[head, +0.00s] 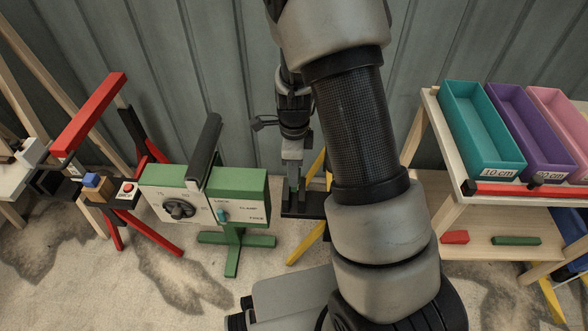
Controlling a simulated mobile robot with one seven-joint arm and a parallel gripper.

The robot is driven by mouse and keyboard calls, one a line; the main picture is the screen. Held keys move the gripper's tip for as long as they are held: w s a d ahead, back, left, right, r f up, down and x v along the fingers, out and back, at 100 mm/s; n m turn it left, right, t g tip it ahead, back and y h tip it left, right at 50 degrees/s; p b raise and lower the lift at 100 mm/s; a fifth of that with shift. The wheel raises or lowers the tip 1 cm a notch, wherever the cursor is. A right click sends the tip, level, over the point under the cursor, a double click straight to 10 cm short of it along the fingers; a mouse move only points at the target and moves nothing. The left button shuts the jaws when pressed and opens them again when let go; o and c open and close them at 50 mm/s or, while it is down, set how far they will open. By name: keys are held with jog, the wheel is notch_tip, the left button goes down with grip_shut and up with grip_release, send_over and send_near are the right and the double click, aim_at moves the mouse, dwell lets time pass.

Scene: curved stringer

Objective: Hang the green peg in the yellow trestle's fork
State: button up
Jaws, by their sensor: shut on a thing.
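My gripper (293,168) points down in the middle of the head view, just left of my arm's large links. It is shut on a green peg, of which only a small dark green part (294,187) shows at the fingertips. The yellow trestle (308,242) stands below and behind the gripper, with its slanted yellow legs partly hidden by my arm. Its black fork (316,207) lies right at the fingertips. I cannot tell whether the peg touches the fork or sits in it.
A green machine (240,190) with a dial and lever stands close left. A red trestle (152,235) with a red beam (88,115) is farther left. At right, a wooden stand (432,110) holds teal, purple and pink bins; red (455,237) and green (516,240) pieces lie on its lower shelf.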

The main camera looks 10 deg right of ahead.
jog(key=shift+f+b, duration=1.15)
jog(key=shift+f, duration=0.9)
jog(key=o, duration=1.1)
jog(key=shift+r, duration=0.1)
notch_tip(320, 180, up, 17)
jog(key=p, duration=0.5)
jog(key=shift+p, duration=0.3)
jog(key=shift+r, duration=0.1)
